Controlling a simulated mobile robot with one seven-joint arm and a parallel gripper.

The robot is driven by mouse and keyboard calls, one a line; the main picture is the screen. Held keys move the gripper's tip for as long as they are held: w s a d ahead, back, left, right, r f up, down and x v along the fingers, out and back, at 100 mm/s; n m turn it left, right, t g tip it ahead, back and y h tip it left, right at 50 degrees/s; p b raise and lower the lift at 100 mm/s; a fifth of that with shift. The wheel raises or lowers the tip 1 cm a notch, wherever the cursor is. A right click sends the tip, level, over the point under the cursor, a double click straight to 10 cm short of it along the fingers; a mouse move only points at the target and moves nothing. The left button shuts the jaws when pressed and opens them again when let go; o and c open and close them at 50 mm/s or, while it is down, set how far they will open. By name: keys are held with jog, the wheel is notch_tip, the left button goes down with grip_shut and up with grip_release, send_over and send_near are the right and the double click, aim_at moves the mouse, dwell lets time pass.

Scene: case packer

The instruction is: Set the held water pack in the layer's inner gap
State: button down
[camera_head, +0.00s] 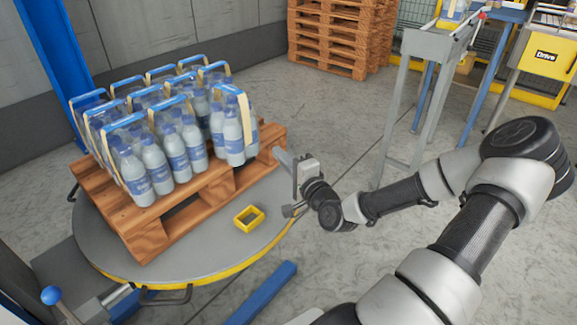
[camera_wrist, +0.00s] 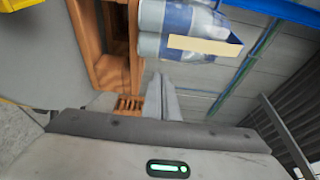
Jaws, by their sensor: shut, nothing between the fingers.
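Several water packs (camera_head: 150,172), bottles with blue labels and blue carry straps, stand upright in a layer on a wooden pallet (camera_head: 150,236). A pack at the right (camera_head: 228,138) stands a little apart from the front-left ones. The inner part of the layer is mostly hidden behind bottles and straps. My gripper (camera_head: 291,190) is just off the pallet's right corner, apart from the packs. Its fingers (camera_wrist: 162,98) are shut together with no pack between them. In the wrist view, bottles with a cream strip (camera_wrist: 190,44) lie beyond the fingertips, beside the pallet wood (camera_wrist: 112,68).
The pallet sits on a round grey turntable (camera_head: 105,262) with a yellow rim. A small yellow open frame (camera_head: 249,218) lies on it near the front right. A blue post (camera_head: 60,50) stands behind at left. Stacked pallets (camera_head: 335,40) and a grey conveyor stand (camera_head: 425,45) are farther back.

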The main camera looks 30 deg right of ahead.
aim_at(243, 150)
jog(key=w, duration=0.1)
jog(key=w+a, duration=0.1)
jog(key=w, duration=0.1)
jog(key=w+a, duration=0.1)
jog(key=shift+w+a, duration=0.25)
jog(key=shift+w, duration=0.15)
jog(key=shift+w+a, duration=0.25)
jog(key=shift+w, duration=0.05)
jog(key=w+a+b, duration=0.1)
jog(key=w+a, duration=0.4)
jog(key=shift+a, duration=0.15)
jog(key=shift+s, duration=0.1)
